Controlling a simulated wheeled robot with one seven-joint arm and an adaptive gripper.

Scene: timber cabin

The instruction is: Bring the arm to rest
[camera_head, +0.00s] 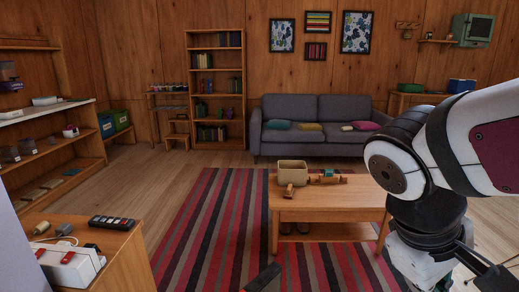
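My arm comes in from the right edge, with white links and a dark joint, and bends down towards the bottom right. Part of what looks like my gripper (480,266) shows there as dark thin links, cut off by the bottom edge. Another dark piece pokes up at the bottom middle; I cannot tell whether it is a fingertip. The fingers are mostly out of sight, so whether they are open or holding anything is hidden. The arm is raised in front of the coffee table's right end and overlaps it in the picture; I cannot tell the gap.
A wooden coffee table (330,207) holds a beige bin (292,171) and wooden pieces. A side table (125,252) at lower left bears a remote (111,222) and a power strip (70,265). A grey sofa (320,108) stands behind. The striped rug (210,225) left of the table is clear.

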